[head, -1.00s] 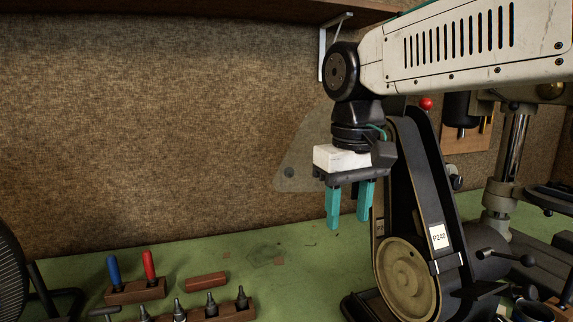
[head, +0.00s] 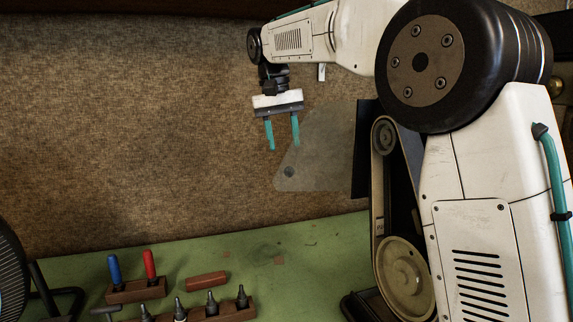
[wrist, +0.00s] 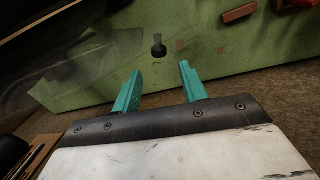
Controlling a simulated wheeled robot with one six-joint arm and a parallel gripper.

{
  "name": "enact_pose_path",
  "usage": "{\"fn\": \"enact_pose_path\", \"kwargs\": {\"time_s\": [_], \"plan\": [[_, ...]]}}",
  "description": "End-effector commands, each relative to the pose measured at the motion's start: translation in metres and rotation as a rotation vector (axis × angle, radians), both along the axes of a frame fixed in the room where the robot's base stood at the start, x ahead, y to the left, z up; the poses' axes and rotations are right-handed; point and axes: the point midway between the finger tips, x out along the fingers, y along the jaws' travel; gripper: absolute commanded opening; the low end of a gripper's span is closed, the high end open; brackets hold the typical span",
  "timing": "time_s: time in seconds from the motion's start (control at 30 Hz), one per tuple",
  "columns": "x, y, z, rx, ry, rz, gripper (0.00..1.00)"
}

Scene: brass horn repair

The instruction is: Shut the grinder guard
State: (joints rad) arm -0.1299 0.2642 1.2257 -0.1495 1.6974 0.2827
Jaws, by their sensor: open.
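The grinder guard (head: 318,150) is a see-through smoky panel with a dark round knob (head: 289,173) near its lower left corner. It stands swung out to the left of the belt grinder (head: 403,280), whose belt and wheel are exposed. My gripper (head: 283,147) is open and empty, fingers pointing down, at the guard's upper left and above the knob. In the wrist view the knob (wrist: 159,50) shows beyond the gap between my teal fingertips (wrist: 160,80), not touching them. The guard panel (wrist: 85,75) spreads to the left there.
The green bench (head: 320,235) has clear room left of the grinder. A wooden block with blue and red handled tools (head: 136,290), a brown bar (head: 207,281) and a rack of bits (head: 225,310) sit at the front left. A brown textured wall (head: 130,130) stands behind.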

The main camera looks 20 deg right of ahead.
Motion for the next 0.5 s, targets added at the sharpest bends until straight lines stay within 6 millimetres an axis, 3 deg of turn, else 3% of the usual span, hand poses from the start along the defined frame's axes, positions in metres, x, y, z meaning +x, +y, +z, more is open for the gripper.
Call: {"fn": "enact_pose_path", "kwargs": {"time_s": [0.3, 0.5], "plan": [[-0.003, -0.008, -0.049, 0.000, 0.001, 0.000, 0.43], [-0.003, -0.010, -0.065, 0.001, -0.002, 0.001, 0.43]]}}
